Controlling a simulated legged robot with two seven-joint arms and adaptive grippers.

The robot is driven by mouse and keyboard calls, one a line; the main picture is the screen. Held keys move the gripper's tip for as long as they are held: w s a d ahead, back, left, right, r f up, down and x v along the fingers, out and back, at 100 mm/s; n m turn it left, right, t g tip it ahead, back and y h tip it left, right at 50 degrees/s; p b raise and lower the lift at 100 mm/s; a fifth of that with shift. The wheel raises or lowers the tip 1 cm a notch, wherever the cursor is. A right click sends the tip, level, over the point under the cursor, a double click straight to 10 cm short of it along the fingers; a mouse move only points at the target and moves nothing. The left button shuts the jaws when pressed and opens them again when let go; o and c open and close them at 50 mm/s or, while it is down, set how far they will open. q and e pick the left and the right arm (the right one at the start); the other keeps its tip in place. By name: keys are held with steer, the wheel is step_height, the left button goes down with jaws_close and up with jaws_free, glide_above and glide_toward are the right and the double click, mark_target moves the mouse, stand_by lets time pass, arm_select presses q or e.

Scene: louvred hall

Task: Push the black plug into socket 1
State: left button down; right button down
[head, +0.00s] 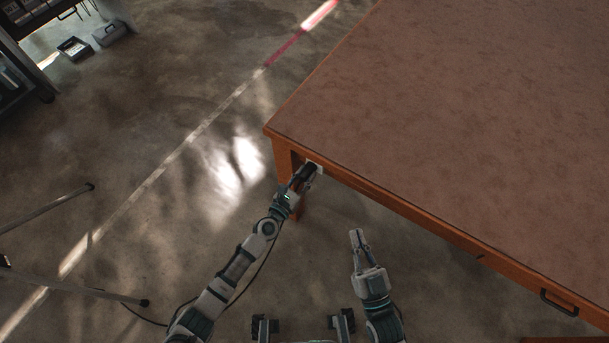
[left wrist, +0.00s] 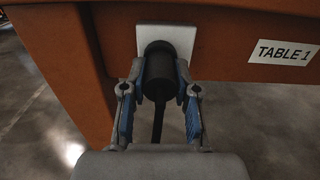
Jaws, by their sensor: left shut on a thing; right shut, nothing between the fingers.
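The black plug (left wrist: 159,73) is between the fingers of my left gripper (left wrist: 160,85) in the left wrist view, with its dark cable hanging below. The plug's far end is at the white socket plate (left wrist: 183,37) on the table's orange-brown side. I cannot tell how deep it sits, as the plug hides the socket opening. In the head view my left gripper (head: 303,178) is at the table's near left corner, and the white plate (head: 317,168) shows beside it. My right gripper (head: 357,238) is shut and empty, away from the table edge.
The table (head: 450,110) fills the right side, with a dark handle (head: 558,303) on its front. A "TABLE 1" label (left wrist: 284,52) is right of the socket plate. Thin metal legs (head: 75,292) stand on the floor at left. Open floor lies left of the table.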

mark_target(302, 179)
arm_select(q)
steer(key=c, duration=0.8)
jaws_free()
steer(key=shift+w+a, duration=0.1)
steer(key=shift+a, duration=0.05)
steer(key=shift+s, duration=0.2)
steer(key=p+v, duration=0.1)
steer(key=v, duration=0.5)
steer(key=shift+s+a, duration=0.2)
steer(key=shift+a, duration=0.1)
steer(key=shift+s, duration=0.1)
